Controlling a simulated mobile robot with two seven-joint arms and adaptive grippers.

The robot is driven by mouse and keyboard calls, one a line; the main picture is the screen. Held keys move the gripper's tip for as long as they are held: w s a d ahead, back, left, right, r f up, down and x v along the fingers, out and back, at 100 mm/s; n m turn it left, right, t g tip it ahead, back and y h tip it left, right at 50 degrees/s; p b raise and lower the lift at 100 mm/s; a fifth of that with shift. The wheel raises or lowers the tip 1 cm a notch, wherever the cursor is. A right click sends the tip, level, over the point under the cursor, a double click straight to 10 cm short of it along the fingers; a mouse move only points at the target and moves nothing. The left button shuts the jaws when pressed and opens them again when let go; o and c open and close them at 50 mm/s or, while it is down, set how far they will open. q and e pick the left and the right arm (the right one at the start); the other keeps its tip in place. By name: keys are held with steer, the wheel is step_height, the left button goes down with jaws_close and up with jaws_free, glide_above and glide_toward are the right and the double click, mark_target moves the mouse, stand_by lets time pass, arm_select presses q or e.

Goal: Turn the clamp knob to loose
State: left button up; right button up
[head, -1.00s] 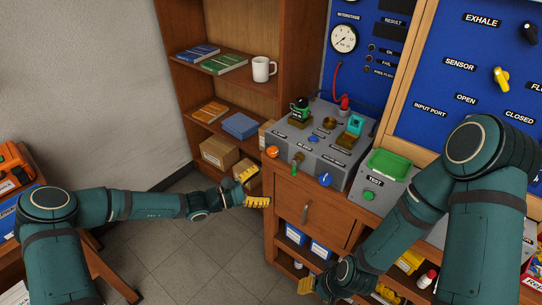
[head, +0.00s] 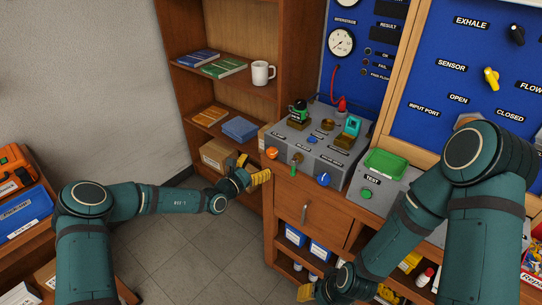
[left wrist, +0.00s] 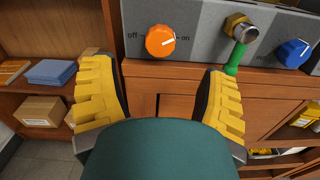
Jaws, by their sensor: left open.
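The grey test box (head: 318,150) stands on the wooden cabinet. Its front carries an orange knob (head: 272,152), a green-handled lever (head: 295,164) and a blue knob (head: 323,179). I cannot read which control is the clamp knob. In the left wrist view the orange knob (left wrist: 160,41) sits between "off" and "on" labels, its white mark toward "on"; the blue knob (left wrist: 293,52) is at the right. My left gripper (head: 251,170) is open and empty, just left of the box front, facing the orange knob without touching it. My right gripper (head: 306,292) is low at the bottom, its jaws mostly hidden.
A small grey box with a green tray (head: 387,163) and a green button stands right of the test box. The cabinet drawer (head: 311,211) is below. A shelf with books and a white mug (head: 263,73) stands behind. Floor (head: 200,255) is clear between the arms.

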mark_target(270, 154)
arm_select(q)
steer(key=b+x, duration=0.1)
steer(key=x, duration=0.7)
steer(key=shift+s, duration=0.1)
steer(key=c, duration=1.2)
